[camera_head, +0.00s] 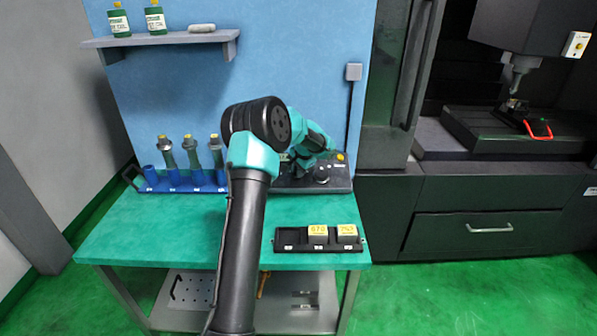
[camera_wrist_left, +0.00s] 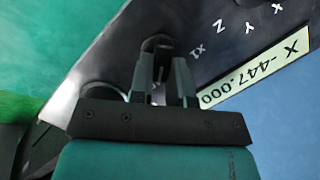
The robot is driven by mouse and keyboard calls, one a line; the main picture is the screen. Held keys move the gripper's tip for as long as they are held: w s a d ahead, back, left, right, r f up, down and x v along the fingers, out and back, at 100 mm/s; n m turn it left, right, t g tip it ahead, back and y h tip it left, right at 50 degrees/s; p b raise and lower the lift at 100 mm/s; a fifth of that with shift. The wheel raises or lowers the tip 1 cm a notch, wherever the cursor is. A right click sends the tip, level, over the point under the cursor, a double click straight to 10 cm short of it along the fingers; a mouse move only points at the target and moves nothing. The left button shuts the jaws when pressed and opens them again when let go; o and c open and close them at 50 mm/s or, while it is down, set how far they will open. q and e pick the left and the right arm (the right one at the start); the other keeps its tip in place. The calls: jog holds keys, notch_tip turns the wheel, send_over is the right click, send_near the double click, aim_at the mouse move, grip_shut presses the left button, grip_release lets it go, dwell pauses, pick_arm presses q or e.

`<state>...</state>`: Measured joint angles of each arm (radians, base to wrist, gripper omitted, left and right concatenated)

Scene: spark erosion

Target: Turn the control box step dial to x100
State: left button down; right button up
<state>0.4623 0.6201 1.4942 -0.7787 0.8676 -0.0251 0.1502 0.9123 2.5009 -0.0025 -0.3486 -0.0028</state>
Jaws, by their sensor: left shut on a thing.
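The black control box (camera_head: 340,183) sits at the back of the green bench, partly hidden by my left arm. In the left wrist view the box panel (camera_wrist_left: 105,60) shows a display (camera_wrist_left: 255,75) reading X -447.000, and white letters Z, Y, X. My left gripper (camera_wrist_left: 160,62) is shut on the small black step dial (camera_wrist_left: 157,43), whose top shows between and beyond the fingers. A white mark that looks like x1 is beside the dial. The dial's pointer cannot be made out. A larger round black knob (camera_head: 321,175) is to the right of the gripper in the head view.
A blue rack (camera_head: 150,186) with several tool holders stands left of my arm. A black tray (camera_head: 290,245) with two yellow-labelled boxes lies at the bench's front right. A shelf (camera_head: 165,40) with bottles hangs above. The machine (camera_head: 480,190) is at the right.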

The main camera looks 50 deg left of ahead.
pick_arm(q)
jog(key=c, duration=1.1)
grip_release()
jog(key=v, duration=1.7)
jog(key=shift+r, duration=0.2)
jog(key=shift+d+f, duration=0.1)
